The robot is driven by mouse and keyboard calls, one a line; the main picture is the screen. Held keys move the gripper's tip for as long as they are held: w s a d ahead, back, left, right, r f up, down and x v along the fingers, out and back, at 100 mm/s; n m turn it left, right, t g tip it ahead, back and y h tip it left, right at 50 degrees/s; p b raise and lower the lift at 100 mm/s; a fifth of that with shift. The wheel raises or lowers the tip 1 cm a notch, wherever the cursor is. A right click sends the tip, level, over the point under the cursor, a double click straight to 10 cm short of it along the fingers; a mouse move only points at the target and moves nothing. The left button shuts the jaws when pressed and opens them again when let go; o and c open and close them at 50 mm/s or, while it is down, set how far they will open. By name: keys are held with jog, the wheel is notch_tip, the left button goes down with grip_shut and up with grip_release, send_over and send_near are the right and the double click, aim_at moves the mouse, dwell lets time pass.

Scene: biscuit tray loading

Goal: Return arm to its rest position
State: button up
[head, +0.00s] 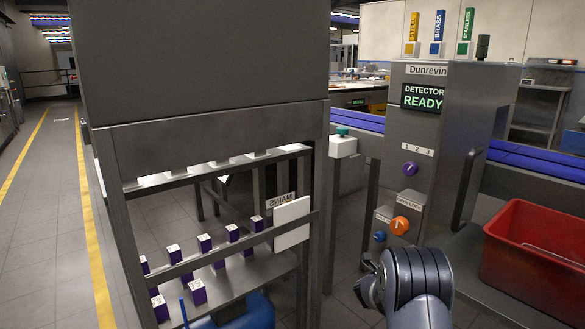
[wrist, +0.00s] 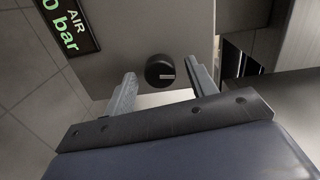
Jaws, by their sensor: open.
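My gripper (wrist: 163,80) shows in the wrist view with its two pale fingers apart and nothing between them that I can see held. A round black knob (wrist: 159,66) with a small pale mark sits on a grey panel (wrist: 190,25), in the gap between the fingertips as seen from the wrist. I cannot tell how far the fingertips are from it. In the head view, part of my dark arm (head: 415,280) shows at the bottom, in front of the detector cabinet (head: 445,130); the gripper itself is hidden there.
An air display (wrist: 68,20) reading "0 bar" is at the wrist view's upper left. The head view shows a grey machine frame (head: 215,135) with several purple boxes (head: 198,292), an orange knob (head: 400,225), a red crate (head: 535,225) at right and open floor (head: 50,200) at left.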

jog(key=shift+m+t+b, duration=0.3)
jog(key=shift+m+b, duration=1.3)
jog(key=shift+m, duration=3.6)
